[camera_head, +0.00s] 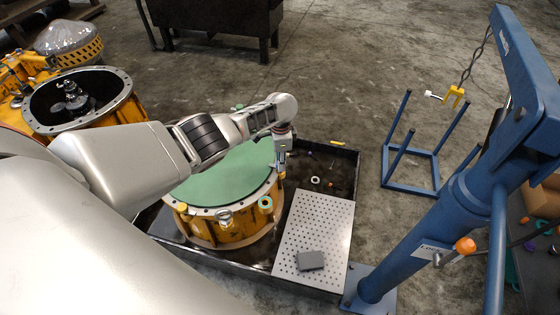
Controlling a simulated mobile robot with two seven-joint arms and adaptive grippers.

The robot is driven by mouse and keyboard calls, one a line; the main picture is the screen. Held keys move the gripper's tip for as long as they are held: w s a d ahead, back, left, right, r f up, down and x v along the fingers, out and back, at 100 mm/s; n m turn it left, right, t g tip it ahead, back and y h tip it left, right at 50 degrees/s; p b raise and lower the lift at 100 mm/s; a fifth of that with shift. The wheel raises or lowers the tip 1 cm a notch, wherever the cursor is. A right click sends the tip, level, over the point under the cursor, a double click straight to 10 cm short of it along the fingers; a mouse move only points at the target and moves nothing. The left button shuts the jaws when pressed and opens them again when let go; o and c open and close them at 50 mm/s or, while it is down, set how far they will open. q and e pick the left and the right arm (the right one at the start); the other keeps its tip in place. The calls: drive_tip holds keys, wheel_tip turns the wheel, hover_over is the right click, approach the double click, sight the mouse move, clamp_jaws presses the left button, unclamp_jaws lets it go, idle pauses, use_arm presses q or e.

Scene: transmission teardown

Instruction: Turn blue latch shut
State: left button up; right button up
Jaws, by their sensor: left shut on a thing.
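My left arm reaches in from the left, and my left gripper (281,158) points down at the right rim of the yellow round housing (235,230) with the green top (225,175). Its fingers are shut on a small part at the rim, which looks like the blue latch (281,170). The latch is small and mostly covered by the fingers, so its angle cannot be told. A teal-ringed fitting (266,202) and a silver one (223,215) sit further along the front rim. My right gripper is out of view.
The housing stands in a black tray (345,185) with a perforated metal plate (315,225) holding a grey block (310,260). A white ring (315,180) lies in the tray. A blue hoist (440,220) stands at right, with a blue frame (412,170) behind. An open yellow casing (110,115) is at left.

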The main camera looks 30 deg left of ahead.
use_arm(q)
drive_tip(key=shift+s+f, duration=0.15)
idle(0.4)
drive_tip(key=o, duration=1.1)
drive_tip(key=shift+r, duration=0.2)
drive_tip(key=shift+d+r, duration=0.1)
drive_tip(key=shift+r, duration=0.4)
wheel_tip(320, 180, up, 11)
drive_tip(key=shift+f+n, duration=0.2)
drive_tip(key=shift+n, duration=0.1)
